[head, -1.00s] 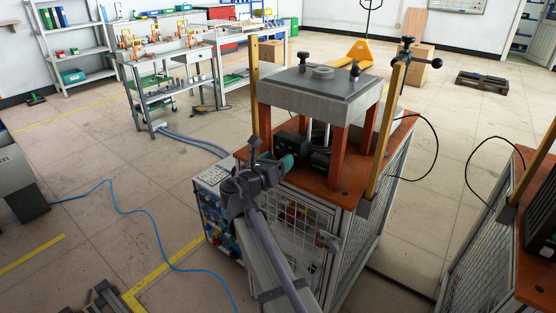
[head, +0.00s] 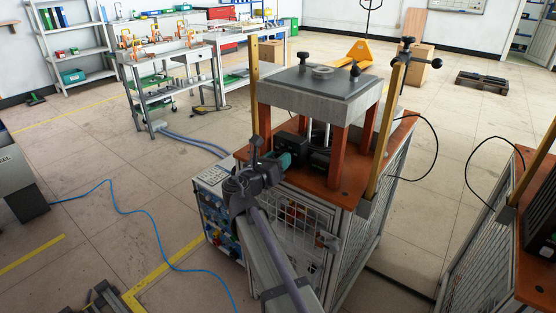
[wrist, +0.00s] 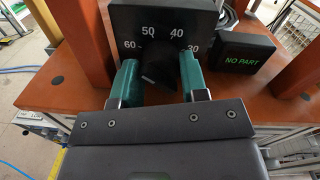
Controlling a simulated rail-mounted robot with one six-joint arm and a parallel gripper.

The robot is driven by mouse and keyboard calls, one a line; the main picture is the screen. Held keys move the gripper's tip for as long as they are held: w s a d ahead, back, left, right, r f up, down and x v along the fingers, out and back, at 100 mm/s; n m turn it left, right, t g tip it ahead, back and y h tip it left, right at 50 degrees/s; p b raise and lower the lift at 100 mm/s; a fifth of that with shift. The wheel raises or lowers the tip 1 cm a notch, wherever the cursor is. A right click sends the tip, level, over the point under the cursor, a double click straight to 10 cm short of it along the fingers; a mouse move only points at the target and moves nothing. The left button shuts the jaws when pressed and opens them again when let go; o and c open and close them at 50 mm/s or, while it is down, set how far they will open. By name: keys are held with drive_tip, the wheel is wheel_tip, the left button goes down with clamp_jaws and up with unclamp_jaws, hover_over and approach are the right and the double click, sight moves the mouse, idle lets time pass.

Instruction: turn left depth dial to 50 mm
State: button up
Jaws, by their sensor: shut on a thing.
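The left depth dial is a black knob (wrist: 158,72) on the front of a black box (wrist: 125,20), with the white numbers 60, 50, 40 and 30 in an arc above it. My gripper (wrist: 158,60) has teal fingers, one on each side of the knob, and is shut on it. The fingers and the knob's dark colour make its pointer hard to read. In the head view my gripper (head: 287,160) reaches the dial box (head: 292,140) from the front left, and my wrist hides the dial face.
A black box (wrist: 246,54) reading "NO PART" in green stands right of the dial on the orange tabletop (wrist: 75,85). Orange-brown legs (head: 340,155) carry a heavy grey plate (head: 318,92) above. Yellow posts (head: 388,130) flank the machine.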

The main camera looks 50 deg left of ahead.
drive_tip(key=shift+m, duration=2.9)
drive_tip(key=o, duration=0.9)
drive_tip(key=v, duration=1)
drive_tip(key=shift+s+d+f+b, duration=0.15)
drive_tip(key=shift+s+b, duration=0.2)
